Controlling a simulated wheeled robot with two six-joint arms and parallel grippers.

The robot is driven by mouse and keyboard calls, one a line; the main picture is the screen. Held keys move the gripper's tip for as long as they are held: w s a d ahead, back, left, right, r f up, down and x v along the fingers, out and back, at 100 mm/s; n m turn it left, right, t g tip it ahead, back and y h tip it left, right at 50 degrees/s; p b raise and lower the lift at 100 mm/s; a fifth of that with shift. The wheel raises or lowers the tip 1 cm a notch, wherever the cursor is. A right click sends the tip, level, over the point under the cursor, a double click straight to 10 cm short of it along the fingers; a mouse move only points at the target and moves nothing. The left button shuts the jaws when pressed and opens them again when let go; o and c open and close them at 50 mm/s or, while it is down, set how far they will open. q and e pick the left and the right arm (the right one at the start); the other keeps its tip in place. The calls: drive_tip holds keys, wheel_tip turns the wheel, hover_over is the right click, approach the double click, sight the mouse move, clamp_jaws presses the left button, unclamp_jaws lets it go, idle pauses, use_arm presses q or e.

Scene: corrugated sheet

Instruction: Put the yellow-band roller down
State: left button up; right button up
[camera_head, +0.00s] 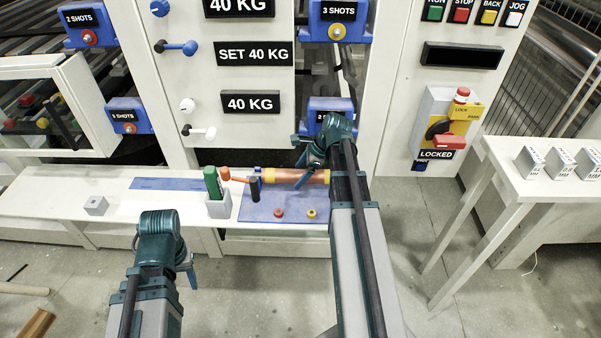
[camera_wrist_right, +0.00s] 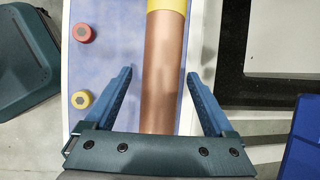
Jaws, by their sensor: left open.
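The yellow-band roller (camera_head: 296,177) is a copper-coloured cylinder with yellow bands at its ends. It lies along the back of the blue mat (camera_head: 252,212) in the head view. In the right wrist view the roller (camera_wrist_right: 163,75) runs between my right gripper's fingers, with one yellow band at the top and its near end hidden by the gripper body. My right gripper (camera_wrist_right: 160,88) is open, with a gap visible on each side of the roller. In the head view my right gripper (camera_head: 306,168) is over the roller. My left gripper (camera_head: 188,270) is open and empty, in front of the shelf.
A red knob (camera_head: 278,212) and a yellow knob (camera_head: 311,213) sit on the mat. A grey cup (camera_head: 219,207) with a green item and an orange-headed tool (camera_head: 238,178) are left of the roller. A grey block (camera_head: 96,205) stands on the shelf's left. A white table (camera_head: 505,170) is right.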

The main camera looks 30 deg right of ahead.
drive_tip(key=shift+r, duration=0.1)
drive_tip(key=p+v, duration=1)
drive_tip(key=v, duration=0.2)
drive_tip(key=shift+p, duration=0.4)
drive_tip(key=shift+a, duration=0.15)
